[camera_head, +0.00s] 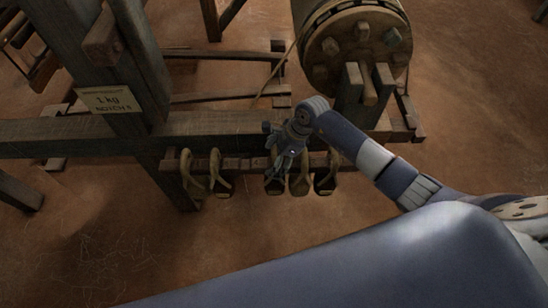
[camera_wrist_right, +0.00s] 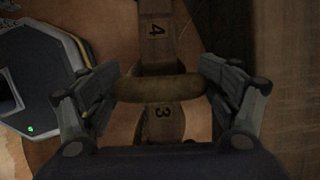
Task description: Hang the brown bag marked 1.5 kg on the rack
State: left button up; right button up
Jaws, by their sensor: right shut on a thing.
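The rack (camera_head: 250,163) is a wooden rail low on the loom's front beam, with several looped bags hanging along it. My right gripper (camera_head: 284,158) is at this rail, among the bags at its right part. In the right wrist view, its two fingers (camera_wrist_right: 160,92) are shut on the ends of a brown, rounded bag handle (camera_wrist_right: 160,87). The handle lies across the numbered rail (camera_wrist_right: 156,32), between the figures 4 and 3. The held bag's body is mostly hidden, and no 1.5 kg mark is readable. I cannot tell whether the rack carries its weight. My left gripper is out of view.
Two bags (camera_head: 190,182) (camera_head: 221,174) hang left on the rack; a dark bag (camera_head: 325,176) hangs at its right end. A sign (camera_head: 110,100) reads 1 kg, notch 4. A wooden drum (camera_head: 356,42) stands behind. The floor in front is clear.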

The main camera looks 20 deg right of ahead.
jog(key=shift+w+b, duration=0.1)
jog(key=shift+b, duration=0.2)
dwell(0.8)
jog(key=o, duration=2)
jog(key=shift+f, duration=0.1)
jog(key=shift+o, duration=0.6)
jog(key=shift+a, duration=0.1)
jog(key=shift+f, duration=0.1)
